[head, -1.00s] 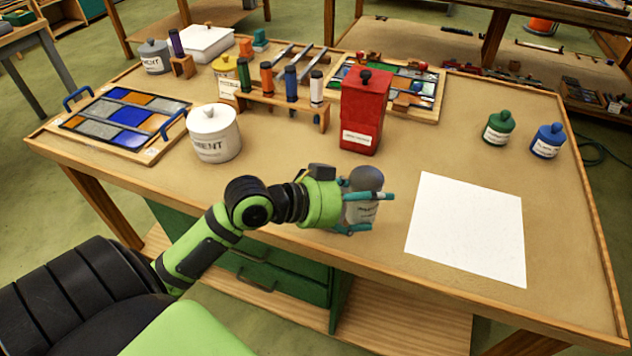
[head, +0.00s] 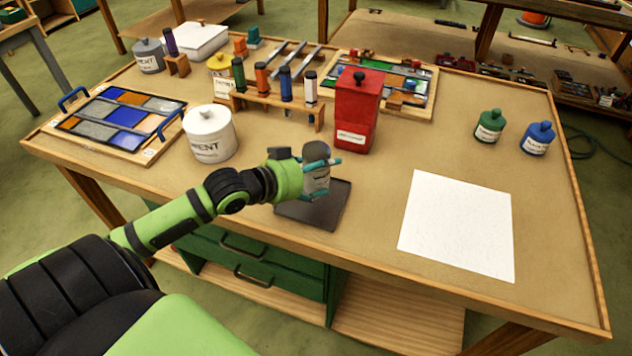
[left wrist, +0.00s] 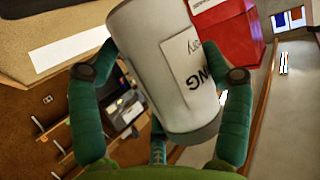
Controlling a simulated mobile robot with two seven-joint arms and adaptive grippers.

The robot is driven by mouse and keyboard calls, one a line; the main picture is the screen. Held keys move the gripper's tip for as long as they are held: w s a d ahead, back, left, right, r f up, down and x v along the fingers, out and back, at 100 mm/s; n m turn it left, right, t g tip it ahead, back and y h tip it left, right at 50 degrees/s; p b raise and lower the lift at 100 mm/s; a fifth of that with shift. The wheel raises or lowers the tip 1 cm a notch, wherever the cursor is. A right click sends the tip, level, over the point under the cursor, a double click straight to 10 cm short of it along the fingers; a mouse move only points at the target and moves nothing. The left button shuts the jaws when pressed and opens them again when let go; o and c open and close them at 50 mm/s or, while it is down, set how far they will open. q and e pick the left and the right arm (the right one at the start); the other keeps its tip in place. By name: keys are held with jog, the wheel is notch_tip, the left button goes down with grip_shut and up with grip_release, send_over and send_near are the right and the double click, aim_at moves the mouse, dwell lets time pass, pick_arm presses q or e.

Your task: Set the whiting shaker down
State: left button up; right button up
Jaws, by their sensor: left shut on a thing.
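The whiting shaker (head: 316,181) is a pale can with a grey top and a label. My left gripper (head: 322,178) is shut around its side and holds it roughly upright in the head view. A dark square mat (head: 325,213) lies on the table just under and in front of the shaker. I cannot tell whether the shaker's base touches it. In the left wrist view the shaker (left wrist: 165,60) sits between the teal fingers (left wrist: 160,95), part of its label reading "NG". My right gripper is not in view.
A red canister (head: 357,110) stands close behind the shaker. A white cement jar (head: 209,133) is to the left, and a white sheet (head: 457,225) lies to the right. A rack of coloured tubes (head: 275,105) is behind. The table's front edge is near.

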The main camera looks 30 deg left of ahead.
aim_at(307, 186)
pick_arm(q)
jog(key=shift+a+f, duration=0.1)
jog(key=shift+a, duration=0.25)
jog(key=shift+f, duration=2.05)
jog(key=o, duration=1.3)
jog(key=shift+f, duration=0.15)
jog(key=shift+s, duration=0.1)
jog(key=p+v, duration=0.1)
jog(key=v, duration=1.1)
